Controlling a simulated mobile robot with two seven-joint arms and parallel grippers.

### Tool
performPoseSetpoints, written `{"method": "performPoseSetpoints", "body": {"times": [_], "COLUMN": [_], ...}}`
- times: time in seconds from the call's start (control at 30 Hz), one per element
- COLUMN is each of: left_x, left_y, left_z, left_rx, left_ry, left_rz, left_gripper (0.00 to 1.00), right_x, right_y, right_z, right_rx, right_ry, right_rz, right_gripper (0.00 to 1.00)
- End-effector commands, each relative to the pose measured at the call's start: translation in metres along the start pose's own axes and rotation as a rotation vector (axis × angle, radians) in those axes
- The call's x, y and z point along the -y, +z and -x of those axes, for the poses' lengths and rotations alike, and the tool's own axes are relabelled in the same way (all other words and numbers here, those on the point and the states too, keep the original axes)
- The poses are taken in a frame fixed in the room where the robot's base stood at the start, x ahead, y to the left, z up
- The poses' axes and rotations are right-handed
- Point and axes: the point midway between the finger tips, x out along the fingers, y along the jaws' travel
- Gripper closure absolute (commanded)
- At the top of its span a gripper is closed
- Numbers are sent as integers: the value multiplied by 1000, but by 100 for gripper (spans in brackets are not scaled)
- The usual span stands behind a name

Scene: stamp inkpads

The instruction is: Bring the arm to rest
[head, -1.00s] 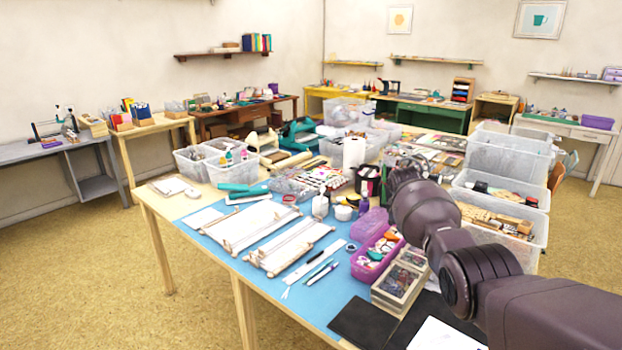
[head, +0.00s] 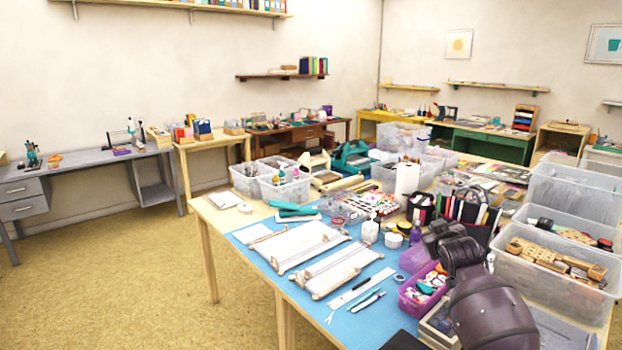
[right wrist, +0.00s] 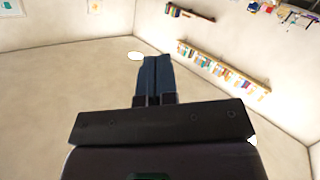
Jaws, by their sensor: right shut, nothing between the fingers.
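My right arm (head: 485,300) comes in from the lower right in the head view, above the right side of the craft table (head: 222,222). Its far end is dark and folded, and I cannot make out its fingers in that view. In the right wrist view my right gripper (right wrist: 155,78) has its two dark blue fingers together with nothing between them. My left gripper is in neither view.
A purple bin (head: 413,298) and a clear bin of wooden stamps (head: 560,288) flank the arm closely. White frames (head: 340,268) lie on the blue mat (head: 352,326). More clear bins stand behind. The floor (head: 110,290) left of the table is open.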

Motion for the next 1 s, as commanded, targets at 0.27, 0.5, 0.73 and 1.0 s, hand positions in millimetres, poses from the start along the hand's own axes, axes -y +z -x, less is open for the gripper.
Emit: {"method": "performPoseSetpoints", "body": {"times": [0.27, 0.5, 0.73, 1.0], "left_x": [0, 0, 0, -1], "left_y": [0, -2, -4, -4], "left_z": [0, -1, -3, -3], "left_rx": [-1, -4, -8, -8], "left_ry": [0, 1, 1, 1], "left_rz": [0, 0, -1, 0], "left_gripper": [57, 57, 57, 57], "right_x": [50, 84, 110, 136], "right_y": [69, 127, 186, 268], "right_z": [75, 148, 221, 311], "right_rx": [-105, -123, -72, 94], "right_ry": [-57, -105, -138, -162], "right_rz": [-94, -164, -211, -257], "right_gripper": [100, 100, 100, 100]}}
